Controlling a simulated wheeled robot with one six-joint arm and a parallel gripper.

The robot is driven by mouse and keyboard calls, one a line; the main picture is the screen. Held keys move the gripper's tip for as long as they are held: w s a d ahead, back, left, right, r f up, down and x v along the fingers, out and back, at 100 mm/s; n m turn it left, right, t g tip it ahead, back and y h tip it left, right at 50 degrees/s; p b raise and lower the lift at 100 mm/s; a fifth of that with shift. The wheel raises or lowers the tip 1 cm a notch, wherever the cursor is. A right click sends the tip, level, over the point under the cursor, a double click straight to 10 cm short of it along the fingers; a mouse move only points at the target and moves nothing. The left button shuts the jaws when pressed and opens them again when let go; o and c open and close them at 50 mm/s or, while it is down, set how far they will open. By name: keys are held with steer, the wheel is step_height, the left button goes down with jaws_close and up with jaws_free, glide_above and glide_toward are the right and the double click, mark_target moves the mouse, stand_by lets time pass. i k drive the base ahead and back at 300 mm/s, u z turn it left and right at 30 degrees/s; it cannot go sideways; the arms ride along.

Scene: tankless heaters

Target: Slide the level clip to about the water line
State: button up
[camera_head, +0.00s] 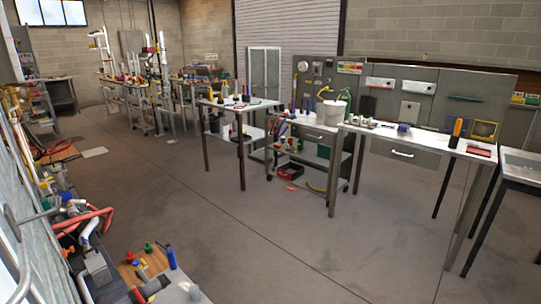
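I cannot make out a level clip or a marked water line anywhere in the head view; anything that small is too fine to tell at this distance. A white bucket (330,112) stands upright on the middle workbench, and no clip can be told on it. My gripper does not show in this view.
A long workbench (350,127) with tools stands at centre right, a smaller table (237,104) left of it. A metal sink table (522,165) is at far right. Hoses and fittings (90,225) crowd the near left. The concrete floor (215,205) between is mostly clear.

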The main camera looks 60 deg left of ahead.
mark_target(72, 249)
steer(key=u, duration=0.05)
steer(key=i, duration=4.1)
steer(key=u, duration=3.35)
steer(key=i, duration=4.15)
steer(key=u, duration=0.9)
